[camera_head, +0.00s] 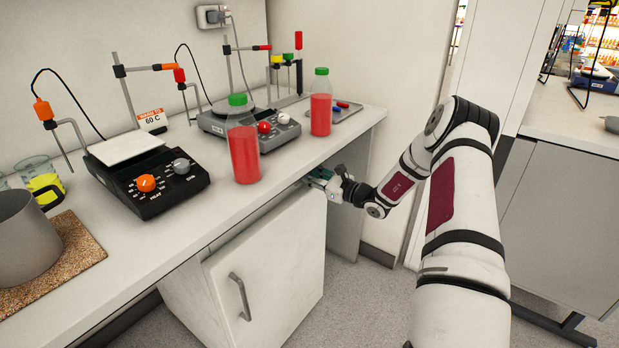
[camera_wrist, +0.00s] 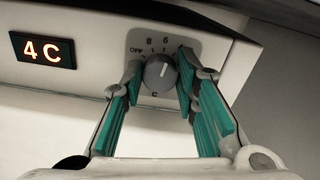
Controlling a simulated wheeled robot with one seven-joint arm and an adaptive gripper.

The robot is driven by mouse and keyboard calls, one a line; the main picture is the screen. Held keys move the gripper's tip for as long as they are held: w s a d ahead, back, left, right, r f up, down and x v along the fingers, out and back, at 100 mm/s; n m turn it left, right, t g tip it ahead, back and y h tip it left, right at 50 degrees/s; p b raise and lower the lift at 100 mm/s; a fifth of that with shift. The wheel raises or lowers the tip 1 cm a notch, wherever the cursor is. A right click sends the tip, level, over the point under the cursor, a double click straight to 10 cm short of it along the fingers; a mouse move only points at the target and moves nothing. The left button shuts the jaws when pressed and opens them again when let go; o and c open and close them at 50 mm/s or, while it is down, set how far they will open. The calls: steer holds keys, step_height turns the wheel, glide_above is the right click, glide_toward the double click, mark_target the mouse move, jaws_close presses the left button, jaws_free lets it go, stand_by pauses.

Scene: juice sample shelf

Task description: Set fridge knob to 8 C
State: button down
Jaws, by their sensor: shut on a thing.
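The fridge knob (camera_wrist: 158,77) is a round grey dial on the fridge's front panel, with OFF and several numbers marked above it. A pale pointer line on it runs roughly upward. My gripper (camera_wrist: 160,68) has its green-padded fingers on either side of the knob and is shut on it. The lit fridge display (camera_wrist: 43,50) reads 4 C in orange. In the head view the white fridge (camera_head: 272,262) stands under the bench, and my gripper (camera_head: 322,180) reaches its upper right, where the knob is hidden.
The bench (camera_head: 250,193) overhangs my gripper closely. Two red juice bottles (camera_head: 243,152) (camera_head: 321,114) stand on it near the front edge. The fridge handle (camera_head: 240,296) sticks out below; the floor in front is clear.

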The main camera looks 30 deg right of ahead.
steer(key=n+b, duration=0.1)
steer(key=n, duration=0.2)
steer(key=shift+f+n, duration=0.1)
steer(key=shift+n, duration=0.3)
steer(key=shift+a+n+b, duration=0.1)
steer(key=shift+n+b, duration=0.7)
steer(key=shift+n, duration=1)
steer(key=c, duration=1.2)
jaws_free()
steer(key=shift+c, duration=0.2)
steer(key=shift+s, duration=0.1)
steer(key=v, duration=1.2)
